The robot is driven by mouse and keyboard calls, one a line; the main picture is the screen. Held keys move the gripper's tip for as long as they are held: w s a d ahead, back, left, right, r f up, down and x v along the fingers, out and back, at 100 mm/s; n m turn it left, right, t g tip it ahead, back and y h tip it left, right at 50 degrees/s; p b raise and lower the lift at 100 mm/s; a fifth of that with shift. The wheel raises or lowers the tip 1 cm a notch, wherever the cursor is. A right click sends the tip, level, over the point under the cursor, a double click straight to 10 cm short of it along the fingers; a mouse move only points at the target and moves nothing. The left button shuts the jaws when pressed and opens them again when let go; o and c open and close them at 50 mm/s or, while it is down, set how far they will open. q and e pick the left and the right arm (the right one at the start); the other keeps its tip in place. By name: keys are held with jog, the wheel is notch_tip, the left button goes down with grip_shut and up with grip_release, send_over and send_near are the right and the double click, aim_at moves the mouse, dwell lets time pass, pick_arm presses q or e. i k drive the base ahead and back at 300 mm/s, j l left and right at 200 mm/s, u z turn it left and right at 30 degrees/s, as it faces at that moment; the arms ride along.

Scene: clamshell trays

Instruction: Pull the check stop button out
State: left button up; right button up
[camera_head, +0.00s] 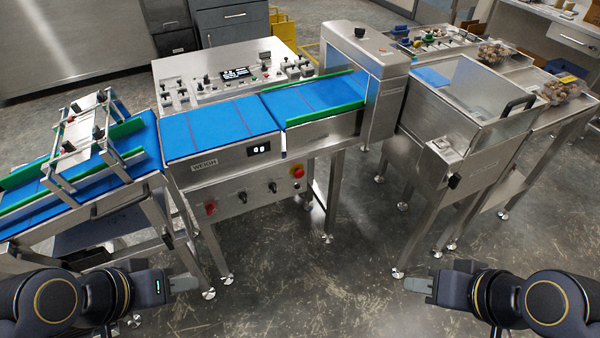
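A red mushroom button on a yellow collar (298,172), which looks like the check stop button, is on the front panel of the weigh conveyor, near the panel's right end. I cannot tell whether it is pressed in or out. My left gripper (186,284) is low at the left, below and left of the button and apart from it. My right gripper (418,284) is low at the right, also well away from the button. Both grippers show side-on, so their finger gaps cannot be made out. Nothing is seen held in either.
The same panel carries a red switch (210,208) and black knobs (272,187). Blue belts (220,130) run above it. A steel bin with a black handle (470,110) stands at the right. Machine legs stand below; the floor (320,290) between my grippers is clear.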

aim_at(299, 174)
jog(key=i+l+u, duration=0.1)
jog(key=i, duration=0.45)
jog(key=i+l+u, duration=0.15)
jog(key=i+l, duration=0.15)
jog(key=i, duration=0.2)
